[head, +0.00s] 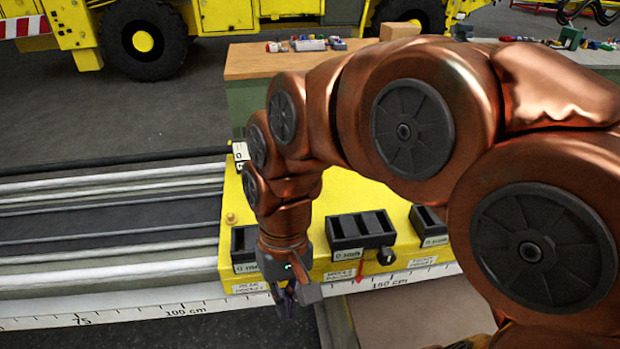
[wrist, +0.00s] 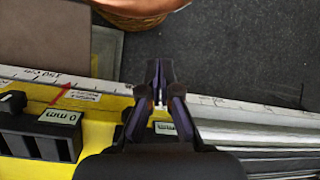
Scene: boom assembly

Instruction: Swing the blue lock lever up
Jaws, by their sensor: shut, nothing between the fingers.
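My gripper (head: 290,302) points down at the front edge of the yellow carriage (head: 340,195), by its left end. In the wrist view its two dark fingers (wrist: 160,72) are together with nothing between them, over the edge with the scale. I cannot make out the blue lock lever as a separate thing in either view; the gripper and arm cover part of the carriage's front left. Dark bluish parts by the fingertips look like the fingers themselves.
Black slotted blocks (head: 360,229) with labels stand on the carriage, and one shows in the wrist view (wrist: 40,140). A ruler scale (head: 185,310) runs along the front. Pale rails (head: 110,188) extend left. A workbench (head: 260,62) with small parts stands behind.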

